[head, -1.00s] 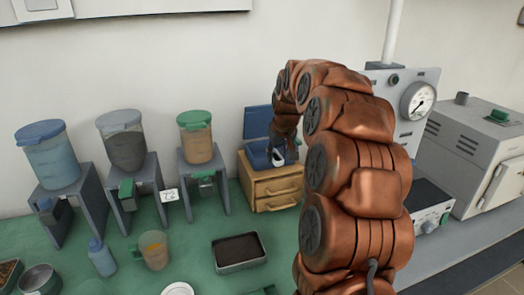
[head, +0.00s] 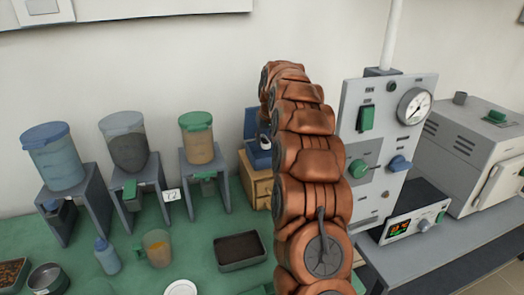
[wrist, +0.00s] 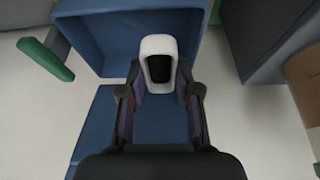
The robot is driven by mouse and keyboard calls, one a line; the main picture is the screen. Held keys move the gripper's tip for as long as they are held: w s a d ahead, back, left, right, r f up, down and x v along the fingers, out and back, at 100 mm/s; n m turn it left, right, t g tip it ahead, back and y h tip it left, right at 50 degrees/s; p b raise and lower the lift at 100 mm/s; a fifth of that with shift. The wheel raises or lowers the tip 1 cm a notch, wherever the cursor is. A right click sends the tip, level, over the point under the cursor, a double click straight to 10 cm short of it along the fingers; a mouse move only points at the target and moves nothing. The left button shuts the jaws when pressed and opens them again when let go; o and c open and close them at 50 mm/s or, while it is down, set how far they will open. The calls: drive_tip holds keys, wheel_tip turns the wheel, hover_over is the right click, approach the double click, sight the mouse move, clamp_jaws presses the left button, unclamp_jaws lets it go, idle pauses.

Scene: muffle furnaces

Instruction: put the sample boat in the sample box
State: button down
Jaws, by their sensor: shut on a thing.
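The sample boat (wrist: 158,45), white with a dark hollow, is held between the fingertips of my gripper (wrist: 158,88) in the wrist view. In the head view the boat shows as a small white shape (head: 265,145) at the blue box. The sample box (head: 258,158) is blue, with its lid raised at the back, on top of a wooden drawer unit (head: 258,185). In the wrist view the blue box (wrist: 90,30) spreads behind and below the boat. I cannot tell whether the boat touches it. My arm hides the box's right side in the head view.
Hoppers on grey stands (head: 202,165) stand left of the drawer unit. A dark-filled tray (head: 240,250), a beaker (head: 157,248) and a bottle (head: 106,256) are on the green bench. A gauge panel (head: 385,140) and a grey furnace (head: 470,150) stand to the right.

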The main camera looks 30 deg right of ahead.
drive_tip(key=shift+w+d+p, duration=0.25)
drive_tip(key=shift+w+p, duration=0.05)
drive_tip(key=shift+w, duration=0.6)
drive_tip(key=shift+s+f+p, duration=0.1)
drive_tip(key=shift+f+p, duration=1.3)
drive_tip(key=shift+f, duration=1.6)
drive_tip(key=shift+w+f+p, duration=0.25)
drive_tip(key=shift+f+p, duration=0.15)
drive_tip(key=shift+f, duration=0.1)
drive_tip(key=shift+f, duration=0.1)
drive_tip(key=c, duration=1.1)
unclamp_jaws()
